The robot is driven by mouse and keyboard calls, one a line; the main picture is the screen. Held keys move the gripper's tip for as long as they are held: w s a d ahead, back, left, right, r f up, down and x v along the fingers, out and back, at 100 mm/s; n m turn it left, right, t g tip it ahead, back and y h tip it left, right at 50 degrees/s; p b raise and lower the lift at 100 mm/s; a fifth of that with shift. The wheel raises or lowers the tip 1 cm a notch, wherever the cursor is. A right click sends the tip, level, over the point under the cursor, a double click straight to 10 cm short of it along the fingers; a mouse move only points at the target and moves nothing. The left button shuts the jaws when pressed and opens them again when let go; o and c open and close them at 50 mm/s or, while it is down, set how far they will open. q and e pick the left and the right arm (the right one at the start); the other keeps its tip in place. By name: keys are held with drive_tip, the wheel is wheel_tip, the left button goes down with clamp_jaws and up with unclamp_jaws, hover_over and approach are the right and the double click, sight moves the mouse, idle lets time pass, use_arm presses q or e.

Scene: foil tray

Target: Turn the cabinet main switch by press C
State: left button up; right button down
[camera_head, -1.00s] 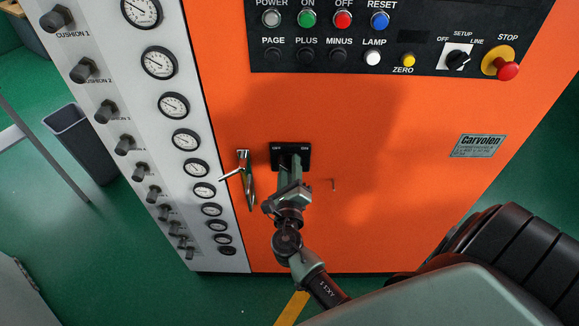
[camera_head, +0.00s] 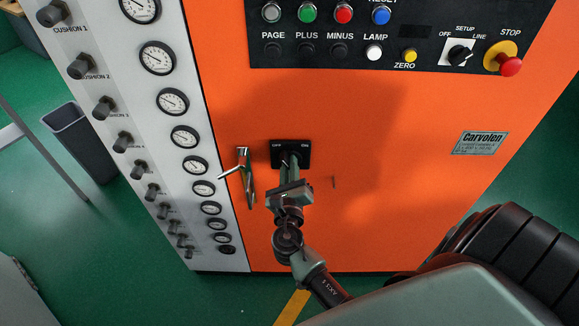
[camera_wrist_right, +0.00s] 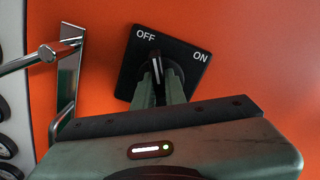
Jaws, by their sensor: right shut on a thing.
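The cabinet main switch (camera_head: 291,147) is a black square plate marked OFF and ON on the orange cabinet front. Its black knob with a white line shows in the right wrist view (camera_wrist_right: 156,68), the line pointing roughly up near the OFF mark. My right gripper (camera_head: 290,160) reaches up from below, its fingertips at the plate. In the right wrist view my right gripper (camera_wrist_right: 161,90) is shut on the knob, one finger on each side; the fingers hide its lower part. My left gripper is not in view.
A metal door handle (camera_head: 245,172) stands just left of the switch. A panel of buttons (camera_head: 420,20) with a red stop button (camera_head: 510,67) is above. Gauges and knobs line the white panel (camera_head: 200,235) at left.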

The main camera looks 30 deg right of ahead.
drive_tip(key=m+b, duration=0.1)
drive_tip(key=m, duration=0.2)
drive_tip(key=shift+f+m+b, duration=0.1)
drive_tip(key=shift+m+b, duration=0.2)
drive_tip(key=shift+m, duration=0.1)
drive_tip(key=m+b, duration=0.2)
drive_tip(key=m, duration=0.1)
drive_tip(key=shift+d+m, duration=0.1)
drive_tip(key=shift+m, duration=0.2)
drive_tip(key=m+b, duration=0.2)
drive_tip(key=m, duration=0.2)
drive_tip(key=shift+s+b, duration=0.1)
drive_tip(key=shift+b, duration=0.2)
drive_tip(key=shift+m+b, duration=0.8)
drive_tip(key=shift+m, duration=0.9)
drive_tip(key=c, duration=1.5)
unclamp_jaws()
drive_tip(key=shift+d, duration=0.1)
drive_tip(key=shift+o, duration=0.2)
